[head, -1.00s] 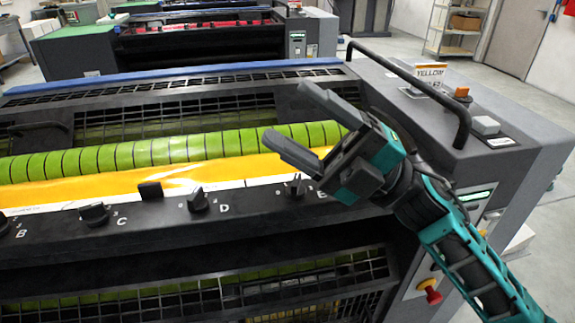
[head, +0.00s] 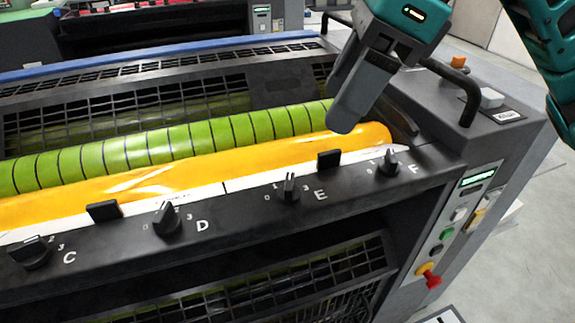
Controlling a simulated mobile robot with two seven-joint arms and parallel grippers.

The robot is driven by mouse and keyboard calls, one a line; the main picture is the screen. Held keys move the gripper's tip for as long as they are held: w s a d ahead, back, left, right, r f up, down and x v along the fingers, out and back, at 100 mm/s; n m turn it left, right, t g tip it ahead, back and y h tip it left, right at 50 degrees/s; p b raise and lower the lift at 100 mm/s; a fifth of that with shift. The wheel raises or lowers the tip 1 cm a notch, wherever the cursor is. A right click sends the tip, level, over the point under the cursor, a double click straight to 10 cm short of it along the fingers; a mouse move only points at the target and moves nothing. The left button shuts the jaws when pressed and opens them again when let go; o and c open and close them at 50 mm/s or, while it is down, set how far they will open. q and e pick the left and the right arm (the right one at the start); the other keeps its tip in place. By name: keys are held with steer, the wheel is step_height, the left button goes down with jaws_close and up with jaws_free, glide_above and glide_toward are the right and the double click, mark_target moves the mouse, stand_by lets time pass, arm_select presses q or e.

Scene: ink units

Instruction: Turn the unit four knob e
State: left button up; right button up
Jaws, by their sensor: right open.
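Knob e (head: 290,188) is a small black knob on the dark front rail, just left of the white letter E. It stands upright between small marks 0 and 3, and nothing touches it. My right gripper (head: 341,106) hangs with its fingers pointing down, above and right of the knob, in front of the roller's right part. It is open and empty; one finger partly covers the other. My left gripper is out of view.
The rail also carries knob F (head: 389,162) to the right, and knobs D (head: 167,219) and C (head: 31,251) to the left. Black blocks (head: 329,159) stand behind the rail by a yellow inked roller (head: 240,163). A red emergency button (head: 431,279) is at lower right.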

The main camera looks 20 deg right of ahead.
mark_target(292, 181)
arm_select(q)
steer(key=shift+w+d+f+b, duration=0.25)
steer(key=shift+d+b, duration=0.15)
steer(key=shift+b, duration=0.4)
arm_select(e)
steer(key=x, duration=1.2)
steer(key=shift+a+f, duration=0.15)
steer(key=shift+f, duration=0.15)
steer(key=shift+c, duration=0.4)
steer(key=c, duration=1)
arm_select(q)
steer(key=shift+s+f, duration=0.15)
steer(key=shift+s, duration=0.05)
arm_select(e)
steer(key=shift+o, duration=0.2)
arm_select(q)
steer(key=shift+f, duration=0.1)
